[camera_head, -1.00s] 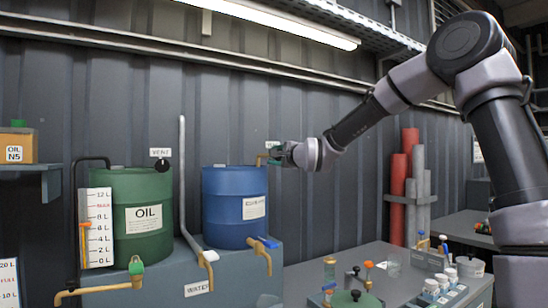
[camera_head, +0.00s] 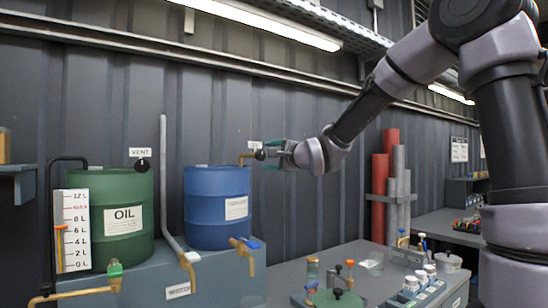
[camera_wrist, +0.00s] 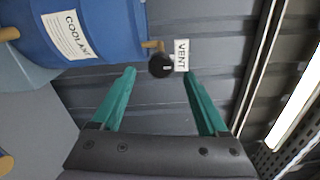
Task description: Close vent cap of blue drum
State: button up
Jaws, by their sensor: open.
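The blue drum (camera_head: 217,213) stands on a grey bench left of my arm. It also shows at the top left of the wrist view (camera_wrist: 95,25) with a coolant label. Its vent cap, a round black knob (camera_wrist: 161,66), sits at the end of a short brass pipe (camera_wrist: 150,45) beside a vent sign (camera_wrist: 181,55). In the head view the black cap (camera_head: 260,155) is just left of my fingertips. My gripper (camera_head: 270,155) is open and empty. In the wrist view its green fingers (camera_wrist: 160,72) point toward the cap, which appears between the fingertips; contact cannot be told.
A green oil drum (camera_head: 118,230) with its own black vent cap (camera_head: 143,165) stands further left. A grey pipe (camera_head: 163,180) rises between the drums. A corrugated wall is close behind the cap. Bottles and valves crowd the table (camera_head: 300,268) below.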

jog(key=shift+v, duration=1.35)
jog(key=s+d+f+n+g+h, duration=0.25)
jog(key=s+d+h, duration=0.25)
jog(key=d, duration=0.4)
jog(key=s+d+f+n+g+h, duration=0.1)
jog(key=s+d+f+n+h, duration=0.25)
jog(key=d, duration=0.55)
jog(key=s+d+f+n+g, duration=0.1)
jog(key=s+d+f+g, duration=0.1)
jog(key=s, duration=0.8)
jog(key=s+d+f+n+g, duration=0.2)
jog(key=s+d, duration=0.2)
jog(key=s, duration=0.6)
